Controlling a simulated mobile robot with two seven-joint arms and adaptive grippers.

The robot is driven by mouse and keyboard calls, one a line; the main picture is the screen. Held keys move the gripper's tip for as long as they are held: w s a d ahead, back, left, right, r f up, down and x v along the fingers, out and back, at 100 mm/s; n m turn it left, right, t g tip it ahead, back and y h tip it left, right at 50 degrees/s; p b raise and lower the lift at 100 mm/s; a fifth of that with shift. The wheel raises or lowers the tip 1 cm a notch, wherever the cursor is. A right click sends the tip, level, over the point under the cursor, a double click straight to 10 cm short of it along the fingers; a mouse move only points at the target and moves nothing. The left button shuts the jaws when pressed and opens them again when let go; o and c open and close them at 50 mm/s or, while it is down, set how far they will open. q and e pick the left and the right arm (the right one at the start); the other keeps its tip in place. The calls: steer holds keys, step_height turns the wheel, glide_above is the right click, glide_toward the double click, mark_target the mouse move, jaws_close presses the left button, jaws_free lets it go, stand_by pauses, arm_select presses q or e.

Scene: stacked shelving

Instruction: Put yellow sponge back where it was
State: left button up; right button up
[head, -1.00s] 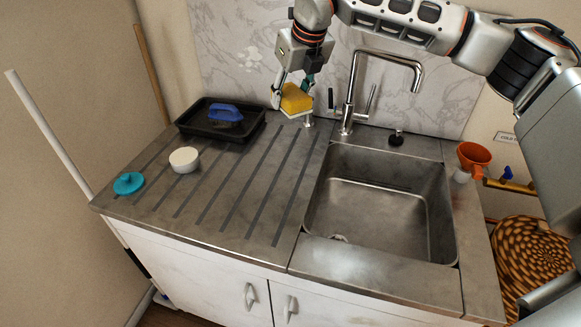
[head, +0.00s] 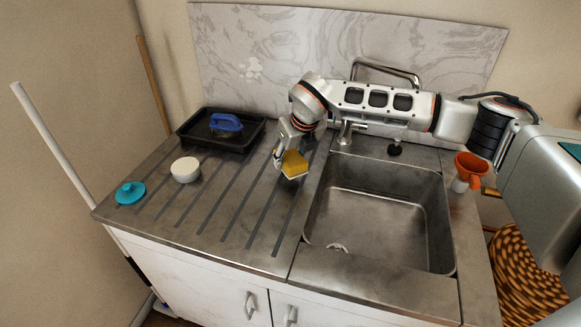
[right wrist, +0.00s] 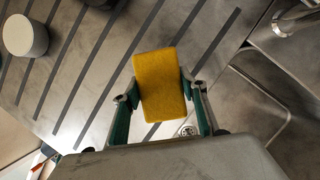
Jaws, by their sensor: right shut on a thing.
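The yellow sponge (head: 294,164) is held between the fingers of my right gripper (head: 284,163), above the back right part of the grooved drainboard (head: 222,205), left of the sink. In the right wrist view, the sponge (right wrist: 160,84) stands out beyond the two green-padded fingers of the gripper (right wrist: 160,108), which press on its sides. In the head view its lower edge looks pale. I cannot tell whether it touches the counter. My left gripper is not in view.
A black tray (head: 191,128) with a blue-handled brush (head: 226,122) stands at the back left. A white round container (head: 185,169) and a teal lidded object (head: 130,193) sit on the drainboard. The sink (head: 375,215), faucet (head: 347,132) and orange funnel (head: 470,168) are right. The front drainboard is clear.

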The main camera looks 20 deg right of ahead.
steer(key=shift+f, duration=1.9)
steer(key=o, duration=1)
steer(key=shift+f, duration=0.1)
steer(key=shift+r, duration=0.3)
steer(key=v, duration=1.1)
steer(key=shift+s+d+r+b, duration=0.1)
steer(key=shift+s+r+b, duration=0.1)
steer(key=shift+r+b, duration=0.15)
steer(key=shift+f, duration=0.1)
